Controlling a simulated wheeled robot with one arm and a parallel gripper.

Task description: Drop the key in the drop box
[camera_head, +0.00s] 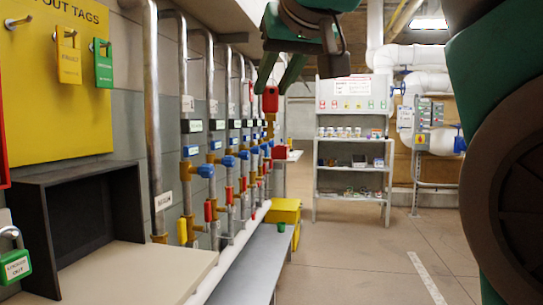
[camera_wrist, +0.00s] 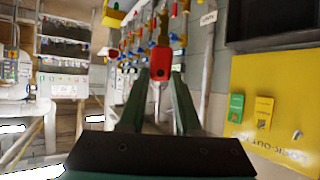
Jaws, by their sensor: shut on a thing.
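My gripper (camera_head: 274,84) is high in the upper middle of the head view, its green fingers pointing down. In the wrist view the red key (camera_wrist: 161,62) sits between the tips of my gripper (camera_wrist: 160,82). A yellow box (camera_head: 286,208) stands low beyond the grey bench, apart from the key; I cannot tell for sure that it is the drop box.
Pipes with blue, red and yellow valves (camera_head: 229,161) line the left wall. A dark open-front box (camera_head: 84,216) stands on a bench at left, under a yellow tag board (camera_head: 63,134). Shelves (camera_head: 350,168) stand at the back. The floor (camera_head: 350,265) at right is clear.

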